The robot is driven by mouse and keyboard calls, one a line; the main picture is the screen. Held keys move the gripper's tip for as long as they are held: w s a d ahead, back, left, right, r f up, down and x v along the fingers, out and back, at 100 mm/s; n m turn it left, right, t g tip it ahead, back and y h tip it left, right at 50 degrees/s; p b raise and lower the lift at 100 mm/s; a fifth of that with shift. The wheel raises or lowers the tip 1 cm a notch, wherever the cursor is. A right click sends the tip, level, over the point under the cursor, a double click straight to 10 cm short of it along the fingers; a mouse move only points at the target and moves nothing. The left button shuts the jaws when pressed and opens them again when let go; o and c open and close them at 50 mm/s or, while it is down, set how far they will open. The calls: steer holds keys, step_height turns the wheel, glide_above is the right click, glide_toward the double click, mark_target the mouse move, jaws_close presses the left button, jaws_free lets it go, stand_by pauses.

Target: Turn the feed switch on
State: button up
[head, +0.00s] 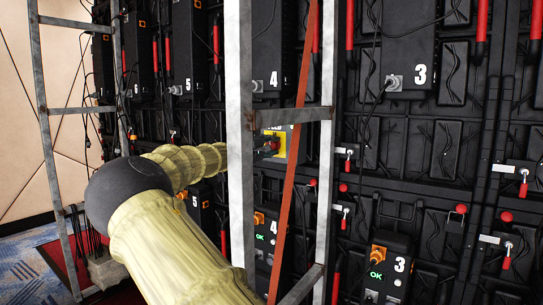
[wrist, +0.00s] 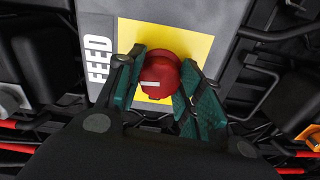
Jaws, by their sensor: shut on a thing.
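The feed switch is a red round knob (wrist: 160,76) on a yellow square (wrist: 196,48) of a grey plate, beside a white FEED label (wrist: 97,48). A short white mark shows on the knob and lies nearly level in the wrist view. My gripper (wrist: 163,82) has its green fingers on both sides of the knob, shut on it. In the head view, my arm reaches from the lower left to the yellow plate (head: 279,150), and my gripper (head: 271,147) is partly hidden behind a metal upright there.
Grey metal uprights (head: 240,110) with crossbars stand close to my arm, and a rust-red diagonal brace (head: 296,140) crosses between them. Black numbered boxes (head: 410,50), cables and red-handled latches (head: 523,188) cover the wall.

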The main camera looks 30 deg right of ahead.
steer(key=shift+a+f+m+b, duration=0.1)
steer(key=shift+f+m+b, duration=0.3)
steer(key=shift+m+b, duration=0.3)
steer(key=shift+r+b, duration=0.15)
steer(key=shift+b, duration=0.25)
steer(key=o, duration=1)
steer(key=shift+r, duration=0.1)
steer(key=shift+r, duration=0.1)
